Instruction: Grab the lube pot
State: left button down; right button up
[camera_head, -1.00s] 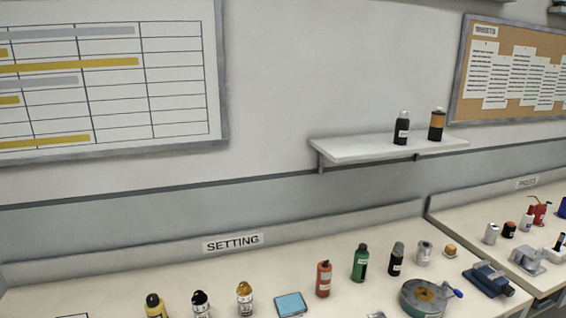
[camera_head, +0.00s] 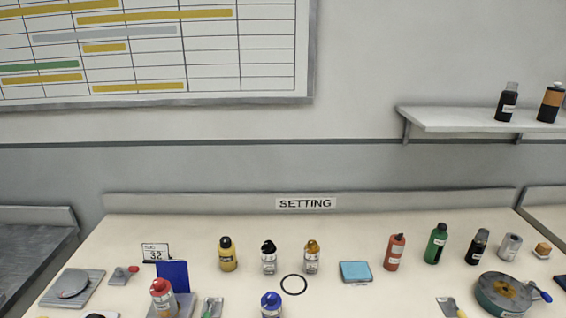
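No pot in the head view can be surely read as the lube pot, since the labels are too small. On the bench marked SETTING (camera_head: 306,203) stand a yellow bottle with a black cap (camera_head: 228,256), a clear bottle with a black cap (camera_head: 269,260) and a clear bottle with an amber cap (camera_head: 312,259). Nearer are a red-capped container (camera_head: 163,297) and a blue-capped container (camera_head: 271,304), cut off by the bottom edge. A red bottle (camera_head: 394,253), a green bottle (camera_head: 436,245) and a black bottle (camera_head: 477,247) stand to the right. Neither gripper is in view.
A black ring (camera_head: 293,284) and a blue pad (camera_head: 356,271) lie mid-bench. A scale (camera_head: 72,285) and a 32 sign (camera_head: 156,252) are left; a round fixture with a blue handle (camera_head: 503,293) is right. A wall shelf (camera_head: 470,119) holds two dark bottles.

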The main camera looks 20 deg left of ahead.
aim_at(166, 307)
jog(key=u, duration=1.4)
